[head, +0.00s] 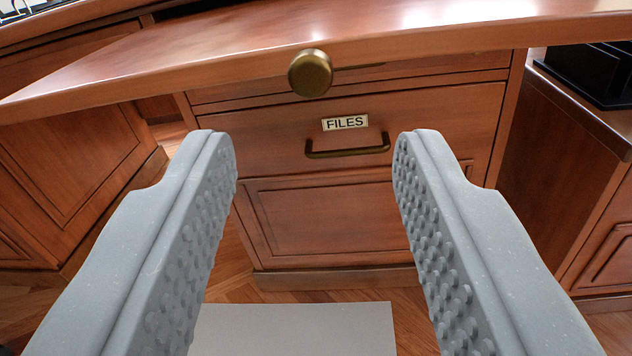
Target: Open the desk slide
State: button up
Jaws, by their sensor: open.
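A polished wooden board (440,45) crosses the top of the view and overhangs the drawer fronts below. A round brass knob (310,73) sits on its front edge, near the middle. I take this board to be the desk slide; how far out it stands I cannot tell. My gripper (315,140) is open and empty. Its two grey, studded fingers are wide apart, and the knob appears above and between the fingertips, apart from both. The board's rear part is cut off by the top of the picture.
Below the board is a drawer front (270,145) with a "FILES" label (345,123) and a brass bar handle (347,150). Wooden cabinets stand at left (65,185) and right (600,240). A black object (590,75) rests at upper right.

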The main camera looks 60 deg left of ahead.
jog(key=v, duration=0.6)
jog(key=shift+d, duration=0.1)
